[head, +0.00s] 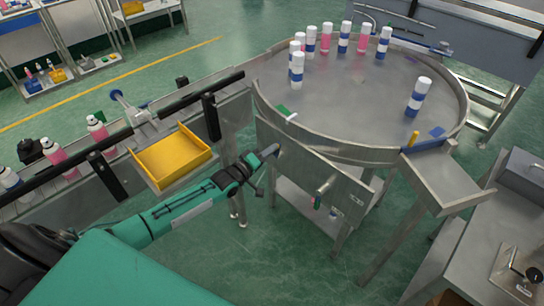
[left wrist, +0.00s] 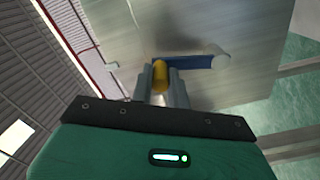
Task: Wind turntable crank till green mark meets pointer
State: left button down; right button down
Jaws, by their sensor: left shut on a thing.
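The round steel turntable (head: 345,130) stands right of centre in the head view. A green mark (head: 284,110) lies at its left front edge, with a small white piece beside it. A yellow peg, seemingly the pointer (head: 413,138), stands at the right front rim, well apart from the green mark. My left gripper (head: 272,152) is at the left part of the steel panel under the turntable. In the left wrist view, its fingers (left wrist: 162,88) are shut on a yellow crank knob (left wrist: 160,75), with a blue crank arm (left wrist: 198,62) running right. My right gripper is not in view.
Several white-capped bottles (head: 344,37) stand on the turntable, mostly at the back; one (head: 418,97) is at the right. A yellow tray (head: 172,157) and a conveyor with pink bottles (head: 98,130) are at left. A steel chute (head: 445,180) juts out at right front.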

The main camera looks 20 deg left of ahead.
pick_arm(q)
jog(key=shift+w+a+n, duration=0.1)
jog(key=shift+a+n, duration=0.1)
jog(key=shift+n, duration=0.2)
jog(key=c, duration=1.3)
grip_release()
jog(key=shift+c, duration=0.2)
jog(key=b+v, duration=0.2)
jog(key=v, duration=1.1)
jog(key=shift+s, duration=0.4)
